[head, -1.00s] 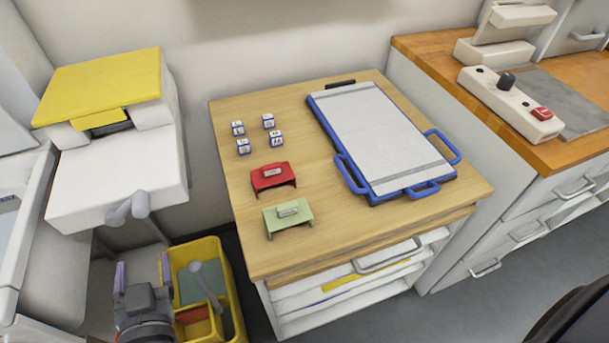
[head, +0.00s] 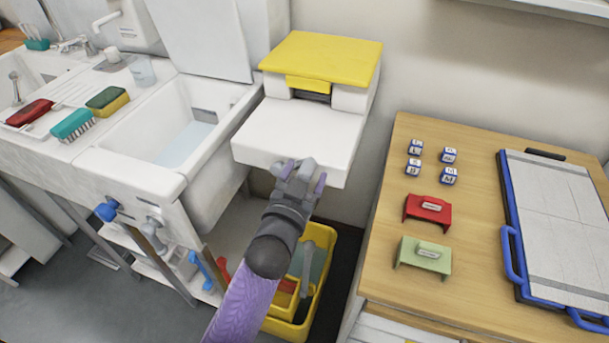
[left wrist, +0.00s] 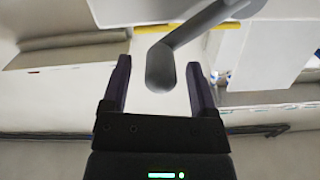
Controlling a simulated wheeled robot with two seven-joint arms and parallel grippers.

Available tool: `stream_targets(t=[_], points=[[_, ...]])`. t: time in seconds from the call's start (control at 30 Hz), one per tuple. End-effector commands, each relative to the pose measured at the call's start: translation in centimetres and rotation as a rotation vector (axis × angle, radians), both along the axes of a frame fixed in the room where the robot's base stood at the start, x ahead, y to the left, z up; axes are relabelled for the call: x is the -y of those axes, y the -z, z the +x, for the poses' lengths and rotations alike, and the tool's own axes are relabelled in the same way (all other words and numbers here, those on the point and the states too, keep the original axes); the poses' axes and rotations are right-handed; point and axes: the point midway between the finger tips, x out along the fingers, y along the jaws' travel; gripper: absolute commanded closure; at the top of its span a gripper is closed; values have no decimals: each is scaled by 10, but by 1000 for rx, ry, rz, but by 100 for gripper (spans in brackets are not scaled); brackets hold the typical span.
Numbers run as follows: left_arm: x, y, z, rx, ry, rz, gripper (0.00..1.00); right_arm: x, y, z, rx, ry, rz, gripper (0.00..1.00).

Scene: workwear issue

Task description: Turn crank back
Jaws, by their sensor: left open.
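The white machine (head: 300,130) with a yellow top (head: 322,60) stands between the sink and the wooden desk. Its grey crank (left wrist: 195,28) shows in the left wrist view as a slanted arm ending in a rounded handle (left wrist: 160,68). My left gripper (head: 302,175) is open at the machine's lower front edge and hides most of the crank in the head view. In the left wrist view its two purple fingers (left wrist: 158,85) stand either side of the handle, with a gap on each side. My right gripper is out of view.
A yellow bin (head: 318,235) stands on the floor below the machine. The wooden desk (head: 470,240) to the right holds small cubes, a red stamp (head: 428,212), a green stamp (head: 424,256) and a blue-framed board (head: 550,220). The sink (head: 170,130) is close on the left.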

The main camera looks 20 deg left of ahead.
Motion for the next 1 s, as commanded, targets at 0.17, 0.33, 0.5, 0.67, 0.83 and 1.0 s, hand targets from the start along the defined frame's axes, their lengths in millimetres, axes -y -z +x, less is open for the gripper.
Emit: stream_targets(t=[0.17, 0.33, 0.5, 0.67, 0.83, 1.0], points=[[0, 0, 0, 0, 0, 0, 48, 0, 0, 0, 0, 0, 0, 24], [0, 0, 0, 0, 0, 0, 84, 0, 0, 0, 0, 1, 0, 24], [0, 0, 0, 0, 0, 0, 100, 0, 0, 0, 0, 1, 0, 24], [0, 0, -1, 0, 0, 0, 100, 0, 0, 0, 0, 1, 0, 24], [0, 0, 0, 0, 0, 0, 100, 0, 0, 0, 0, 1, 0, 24], [0, 0, 0, 0, 0, 0, 100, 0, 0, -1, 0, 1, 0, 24]])
